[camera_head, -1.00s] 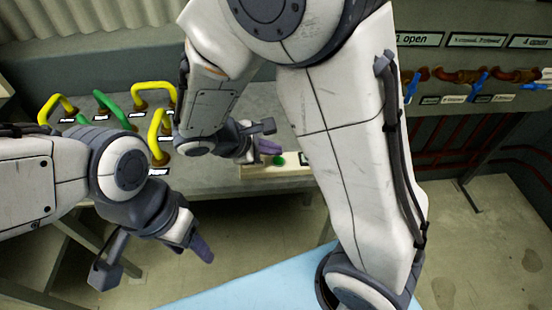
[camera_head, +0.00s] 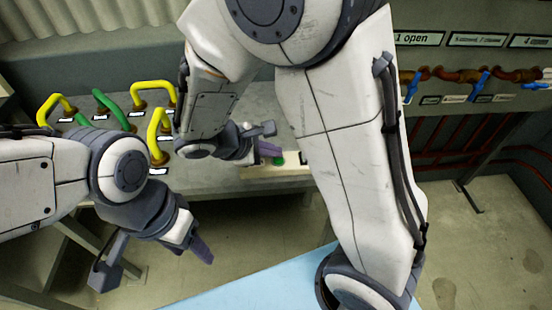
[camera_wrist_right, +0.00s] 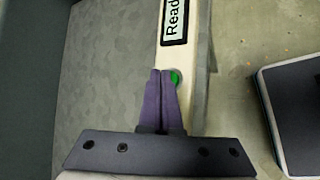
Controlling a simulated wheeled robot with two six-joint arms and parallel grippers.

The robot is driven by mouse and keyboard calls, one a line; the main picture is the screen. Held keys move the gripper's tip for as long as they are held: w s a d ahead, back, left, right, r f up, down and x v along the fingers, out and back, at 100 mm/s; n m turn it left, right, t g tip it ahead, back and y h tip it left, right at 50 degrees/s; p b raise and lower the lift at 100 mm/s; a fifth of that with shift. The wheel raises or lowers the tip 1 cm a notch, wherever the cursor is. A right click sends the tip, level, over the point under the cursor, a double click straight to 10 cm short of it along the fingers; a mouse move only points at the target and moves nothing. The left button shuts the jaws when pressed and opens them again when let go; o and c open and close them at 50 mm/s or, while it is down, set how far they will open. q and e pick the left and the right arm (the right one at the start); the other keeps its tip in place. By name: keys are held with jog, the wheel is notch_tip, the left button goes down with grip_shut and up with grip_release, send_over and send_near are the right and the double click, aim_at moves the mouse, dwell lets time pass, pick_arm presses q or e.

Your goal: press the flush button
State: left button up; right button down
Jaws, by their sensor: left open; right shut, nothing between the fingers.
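A round green button (camera_head: 279,160) sits on a pale narrow box (camera_head: 258,171) at the table's front edge. It also shows in the right wrist view (camera_wrist_right: 175,77), partly covered by my finger. My right gripper (camera_head: 275,151) is shut and empty, with its purple fingertips just beside and over the button. In the right wrist view its fingers (camera_wrist_right: 163,73) overlap the button's left side; I cannot tell whether they touch it. My left gripper (camera_head: 204,252) is open and empty, in front of the table and well away from the button.
A label reading "Read..." (camera_wrist_right: 174,17) is on the same box, partly cut off. Yellow handles (camera_head: 156,128) and a green handle (camera_head: 112,107) stand on the grey table at the left. Pipes with blue valve levers (camera_head: 479,84) line the right wall.

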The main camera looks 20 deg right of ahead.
aim_at(274, 163)
jog(key=shift+f+b, duration=0.35)
jog(key=shift+f, duration=0.1)
dwell(0.5)
jog(key=shift+r, duration=0.15)
jog(key=shift+r+p, duration=0.75)
jog(key=shift+p, duration=0.05)
notch_tip(274, 163, up, 5)
jog(key=p, duration=0.4)
jog(key=shift+p, duration=0.35)
